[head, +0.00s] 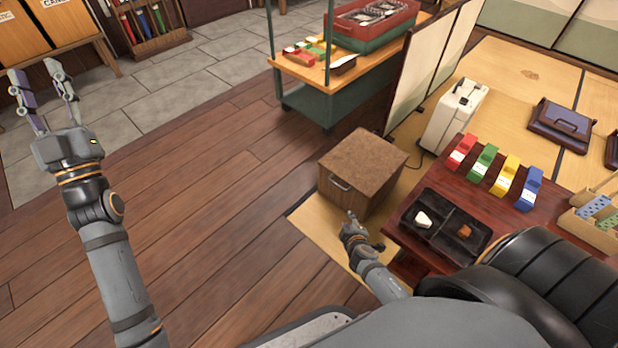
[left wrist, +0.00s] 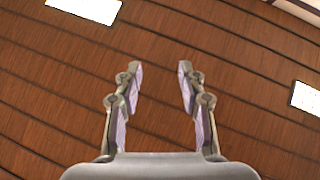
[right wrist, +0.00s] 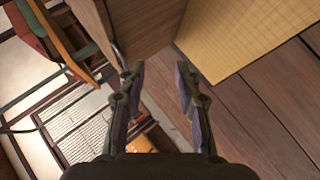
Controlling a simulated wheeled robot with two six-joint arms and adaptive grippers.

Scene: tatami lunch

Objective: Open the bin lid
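The bin appears to be the brown box (head: 362,163) with a speckled brown top, standing on the yellow mat in the middle of the head view. Its top lies flat and looks closed. A metal handle (head: 340,182) is on its near face. My right gripper (head: 350,216) is low, just in front of that face. In the right wrist view its fingers (right wrist: 160,70) are apart and empty, with the box wall (right wrist: 140,28) beyond and the handle (right wrist: 118,56) near the left fingertip. My left gripper (head: 35,72) is open and empty, far left over the floor.
A dark red table (head: 405,235) right of the box holds a black tray (head: 480,248) and several coloured holders. A white appliance (head: 450,115) and a folding screen (head: 425,60) stand behind. A green cart (head: 345,103) is farther back. Wooden floor (head: 200,210) to the left is clear.

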